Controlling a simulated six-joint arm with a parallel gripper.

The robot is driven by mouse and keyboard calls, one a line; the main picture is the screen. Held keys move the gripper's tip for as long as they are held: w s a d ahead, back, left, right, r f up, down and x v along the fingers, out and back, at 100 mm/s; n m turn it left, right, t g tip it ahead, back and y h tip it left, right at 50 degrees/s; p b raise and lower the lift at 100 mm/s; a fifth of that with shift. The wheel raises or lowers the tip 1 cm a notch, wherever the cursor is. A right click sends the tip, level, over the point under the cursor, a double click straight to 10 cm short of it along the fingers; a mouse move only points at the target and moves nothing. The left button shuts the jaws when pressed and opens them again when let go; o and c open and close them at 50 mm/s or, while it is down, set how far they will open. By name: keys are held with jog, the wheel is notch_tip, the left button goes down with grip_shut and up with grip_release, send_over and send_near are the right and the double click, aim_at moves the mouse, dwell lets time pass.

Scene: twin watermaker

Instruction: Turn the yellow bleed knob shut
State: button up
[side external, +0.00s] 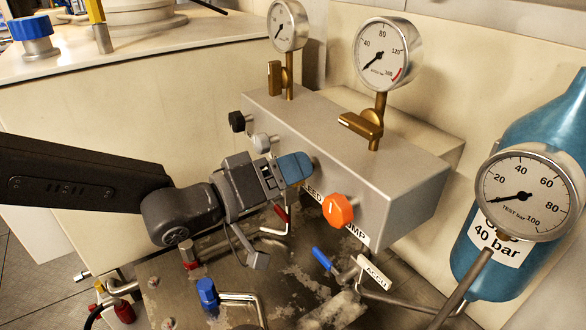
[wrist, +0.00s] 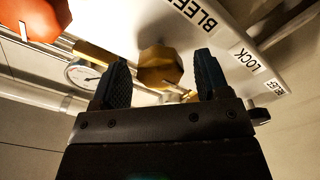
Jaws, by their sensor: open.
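The yellow bleed knob (wrist: 158,74) is a faceted knob on the panel, near the label reading BLEE (wrist: 198,14). In the wrist view it shows between the two dark fingers of my gripper (wrist: 161,62), with a gap on each side. The fingers are open and hold nothing. I cannot tell how far their tips reach along the knob. In the side view my gripper (side external: 303,168), with its blue finger, is close against the front of the grey panel box (side external: 405,185) and hides the knob.
An orange knob (side external: 338,210) sits right of my gripper, grey (side external: 263,143) and black (side external: 237,121) knobs to its left. Brass valves (side external: 362,127) and gauges (side external: 388,54) stand on top. Pipes with a blue-handled valve (side external: 322,258) lie below. A blue cylinder (side external: 545,125) stands right.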

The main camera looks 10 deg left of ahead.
jog(key=shift+w+d, duration=0.45)
jog(key=shift+c, duration=0.3)
jog(key=c, duration=0.9)
